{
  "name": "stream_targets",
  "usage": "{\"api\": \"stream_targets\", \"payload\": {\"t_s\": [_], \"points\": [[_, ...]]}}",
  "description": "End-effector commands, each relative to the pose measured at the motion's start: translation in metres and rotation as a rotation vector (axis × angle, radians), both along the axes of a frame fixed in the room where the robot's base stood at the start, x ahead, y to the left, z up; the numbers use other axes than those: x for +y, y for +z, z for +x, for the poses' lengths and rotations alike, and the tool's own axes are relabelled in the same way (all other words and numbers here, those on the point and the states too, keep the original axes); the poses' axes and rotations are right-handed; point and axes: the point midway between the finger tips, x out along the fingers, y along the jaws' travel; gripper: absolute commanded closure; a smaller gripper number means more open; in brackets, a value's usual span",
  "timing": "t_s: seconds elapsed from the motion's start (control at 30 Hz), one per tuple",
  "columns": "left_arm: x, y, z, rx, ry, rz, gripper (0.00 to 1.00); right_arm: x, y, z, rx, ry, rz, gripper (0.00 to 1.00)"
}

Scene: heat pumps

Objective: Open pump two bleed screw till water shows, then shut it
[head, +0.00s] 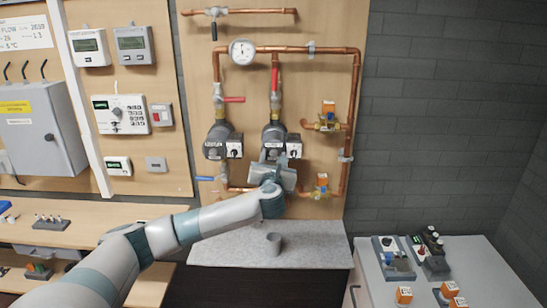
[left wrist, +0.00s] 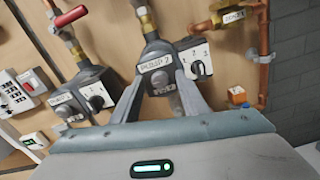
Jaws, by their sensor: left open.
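Pump two (head: 274,134) is the right-hand pump on the wooden panel, below a red-handled valve. In the left wrist view its "PUMP 2" label (left wrist: 155,64) faces me, with a round grey bleed screw (left wrist: 160,79) below the label. My left gripper (head: 273,156) is open in front of the lower part of this pump. In the left wrist view the fingers of my left gripper (left wrist: 159,88) stand on either side of the pump's front. Whether they touch it I cannot tell. No water shows on the pump face. My right gripper is not in view.
Another pump (head: 217,140) is on the left. A dial box (left wrist: 198,63) sits right beside pump two. Copper pipes (head: 352,100) frame the panel. A side cabinet (head: 480,275) holds small parts.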

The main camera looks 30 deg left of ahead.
Motion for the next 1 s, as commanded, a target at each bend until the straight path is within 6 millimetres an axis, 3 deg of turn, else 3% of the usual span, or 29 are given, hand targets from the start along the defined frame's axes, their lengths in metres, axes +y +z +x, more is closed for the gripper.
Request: {"api": "stream_targets", "payload": {"t_s": [0.03,0.2,0.67,1.0], "points": [[0.000,0.000,0.000,0.000,0.000,0.000,0.62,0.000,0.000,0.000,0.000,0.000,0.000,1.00],[0.000,0.000,0.000,0.000,0.000,0.000,1.00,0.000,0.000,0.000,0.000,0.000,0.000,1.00],[0.000,-0.001,0.000,-0.030,0.000,-0.049,1.00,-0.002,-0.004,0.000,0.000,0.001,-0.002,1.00],[0.000,-0.002,0.000,-0.141,-0.001,-0.231,1.00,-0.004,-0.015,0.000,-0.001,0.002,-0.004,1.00]]}}
